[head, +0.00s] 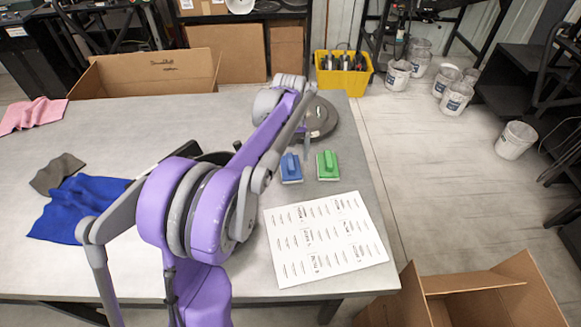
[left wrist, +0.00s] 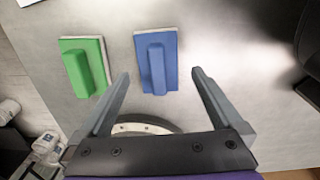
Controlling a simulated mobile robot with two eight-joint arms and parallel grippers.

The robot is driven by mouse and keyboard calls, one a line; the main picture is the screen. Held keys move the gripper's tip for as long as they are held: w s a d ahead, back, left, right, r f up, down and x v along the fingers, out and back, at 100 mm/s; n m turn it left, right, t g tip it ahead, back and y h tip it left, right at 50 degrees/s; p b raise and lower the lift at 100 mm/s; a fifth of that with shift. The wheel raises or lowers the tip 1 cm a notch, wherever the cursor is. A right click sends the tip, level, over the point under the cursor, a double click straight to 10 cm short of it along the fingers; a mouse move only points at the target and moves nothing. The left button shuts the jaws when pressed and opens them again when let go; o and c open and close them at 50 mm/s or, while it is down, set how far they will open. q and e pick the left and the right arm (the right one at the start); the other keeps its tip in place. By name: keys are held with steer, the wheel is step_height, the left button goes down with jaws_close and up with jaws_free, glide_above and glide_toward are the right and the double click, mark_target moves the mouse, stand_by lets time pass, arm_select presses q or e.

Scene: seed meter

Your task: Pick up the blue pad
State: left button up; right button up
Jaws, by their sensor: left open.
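The blue pad (head: 291,169), a flat block with a raised blue grip and pale underside, lies on the grey table. A matching green pad (head: 328,168) lies just to its right. My left gripper (head: 306,142) is by the far side of the pads. In the left wrist view the open, empty fingers (left wrist: 160,74) point toward the blue pad (left wrist: 157,62), whose near end shows between the fingertips. They do not hold it. The green pad (left wrist: 84,66) is left of the fingers there. My right gripper is not seen.
A printed white sheet (head: 325,240) lies in front of the pads. A round dark disc (head: 322,120) is behind them, partly hidden by my arm. Blue cloth (head: 75,210), grey cloth (head: 55,175) and pink cloth (head: 35,115) lie left. A yellow bin (head: 345,80) stands beyond the table.

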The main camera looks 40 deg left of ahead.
mark_target(291, 161)
arm_select(q)
step_height(291, 161, down, 4)
steer(key=shift+w+d+f, duration=0.1)
steer(key=shift+w, duration=0.05)
steer(key=c, duration=1.3)
step_height(291, 161, up, 10)
steer(key=shift+r, duration=0.15)
